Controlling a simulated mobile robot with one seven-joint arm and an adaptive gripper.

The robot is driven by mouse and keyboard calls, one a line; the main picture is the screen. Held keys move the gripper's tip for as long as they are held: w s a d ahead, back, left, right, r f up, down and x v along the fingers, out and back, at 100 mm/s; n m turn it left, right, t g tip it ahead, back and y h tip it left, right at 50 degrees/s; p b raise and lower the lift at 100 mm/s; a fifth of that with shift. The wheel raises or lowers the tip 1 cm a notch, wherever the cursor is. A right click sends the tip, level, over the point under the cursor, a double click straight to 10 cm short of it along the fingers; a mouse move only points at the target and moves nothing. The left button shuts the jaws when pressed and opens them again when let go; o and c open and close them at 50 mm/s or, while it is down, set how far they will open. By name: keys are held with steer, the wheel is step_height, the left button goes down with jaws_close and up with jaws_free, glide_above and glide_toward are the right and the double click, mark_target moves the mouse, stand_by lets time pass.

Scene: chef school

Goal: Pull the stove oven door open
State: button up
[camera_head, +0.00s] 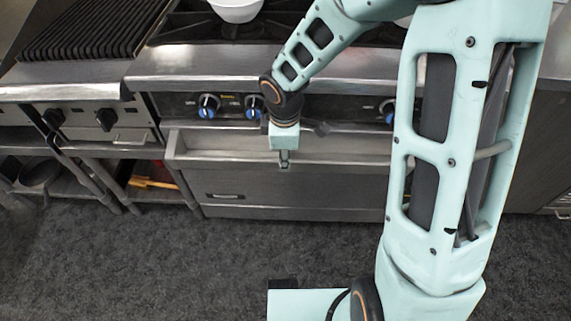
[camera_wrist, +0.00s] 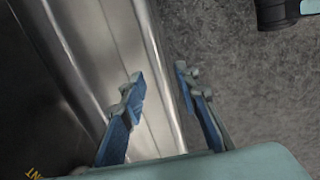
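The stove's oven door (camera_head: 300,187) is a wide steel front below the blue-marked knobs. It looks shut. Its long horizontal handle bar (camera_head: 225,161) sticks out along the top, with an end bracket at the left. My gripper (camera_head: 284,160) points down at the handle, near the middle of the door. In the wrist view, my gripper (camera_wrist: 160,75) is open, with one blue finger on the door side and the other on the floor side. The handle bar (camera_wrist: 150,50) runs between them. I cannot tell whether either finger touches it.
Knobs (camera_head: 207,106) line the panel just above the handle. A grill (camera_head: 85,30) on a steel stand (camera_head: 90,175) is at the left. A white bowl (camera_head: 236,10) sits on the stovetop. The dark floor (camera_head: 200,260) in front of the door is clear.

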steer(key=shift+w+f+b, duration=0.2)
steer(key=shift+f, duration=0.6)
steer(key=shift+w+f+b, duration=0.15)
steer(key=shift+f+b, duration=0.05)
steer(key=shift+f, duration=0.55)
jaws_close()
